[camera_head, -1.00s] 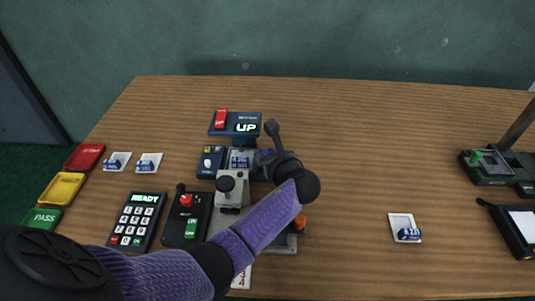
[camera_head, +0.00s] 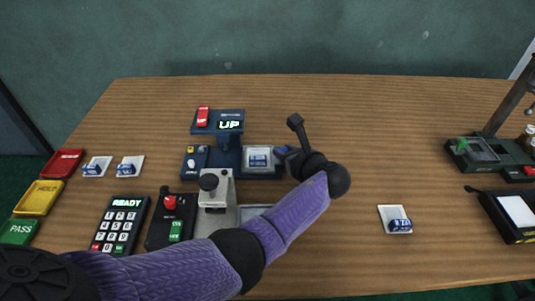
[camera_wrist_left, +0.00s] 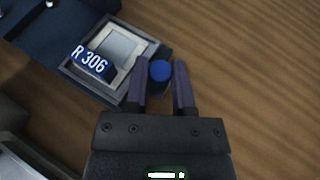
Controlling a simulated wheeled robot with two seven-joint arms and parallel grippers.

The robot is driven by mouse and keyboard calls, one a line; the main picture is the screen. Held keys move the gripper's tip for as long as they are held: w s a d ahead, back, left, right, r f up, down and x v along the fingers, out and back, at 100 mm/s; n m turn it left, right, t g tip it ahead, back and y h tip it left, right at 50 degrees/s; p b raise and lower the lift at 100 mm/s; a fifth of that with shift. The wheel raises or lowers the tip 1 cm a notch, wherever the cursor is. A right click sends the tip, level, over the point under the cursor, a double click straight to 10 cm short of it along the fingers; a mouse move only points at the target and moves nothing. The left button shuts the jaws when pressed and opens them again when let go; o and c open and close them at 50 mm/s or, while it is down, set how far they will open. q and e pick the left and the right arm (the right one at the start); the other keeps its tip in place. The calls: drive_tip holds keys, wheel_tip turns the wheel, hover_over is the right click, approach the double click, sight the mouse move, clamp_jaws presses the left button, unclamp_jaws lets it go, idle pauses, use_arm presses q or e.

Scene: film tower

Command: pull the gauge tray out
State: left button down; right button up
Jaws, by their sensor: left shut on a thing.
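The gauge tray (camera_head: 276,172) is a dark blue tray, out to the right of the gauge's post (camera_head: 229,146). A white plate (camera_head: 249,153) with a blue-and-white block (camera_head: 258,161) lies in it. In the left wrist view the tray (camera_wrist_left: 88,85) shows a block marked R 306 (camera_wrist_left: 91,62). My left gripper (camera_wrist_left: 160,80) is shut on the blue knob (camera_wrist_left: 160,69) at the tray's edge. In the head view my left gripper (camera_head: 284,153) is at the tray's right side, partly hidden by my wrist. My right gripper is out of view.
The gauge display (camera_head: 229,125) reads UP. A grey press-like device (camera_head: 217,192), a red-and-green button box (camera_head: 172,222) and a keypad (camera_head: 120,225) stand in front. A plate with a block (camera_head: 396,220) lies to the right. Bare table lies right of the tray.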

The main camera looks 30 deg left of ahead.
use_arm(q)
drive_tip(key=shift+d, duration=0.15)
drive_tip(key=c, duration=0.7)
unclamp_jaws()
drive_tip(key=shift+w+d, duration=0.1)
drive_tip(key=shift+o, duration=1.3)
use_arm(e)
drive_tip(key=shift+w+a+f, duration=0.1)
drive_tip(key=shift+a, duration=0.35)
use_arm(q)
drive_tip(key=p+v, duration=0.5)
drive_tip(key=v, duration=0.4)
drive_tip(key=shift+d+r, duration=0.25)
drive_tip(key=shift+r, duration=0.05)
drive_tip(key=shift+d, duration=0.1)
drive_tip(key=shift+f, duration=0.1)
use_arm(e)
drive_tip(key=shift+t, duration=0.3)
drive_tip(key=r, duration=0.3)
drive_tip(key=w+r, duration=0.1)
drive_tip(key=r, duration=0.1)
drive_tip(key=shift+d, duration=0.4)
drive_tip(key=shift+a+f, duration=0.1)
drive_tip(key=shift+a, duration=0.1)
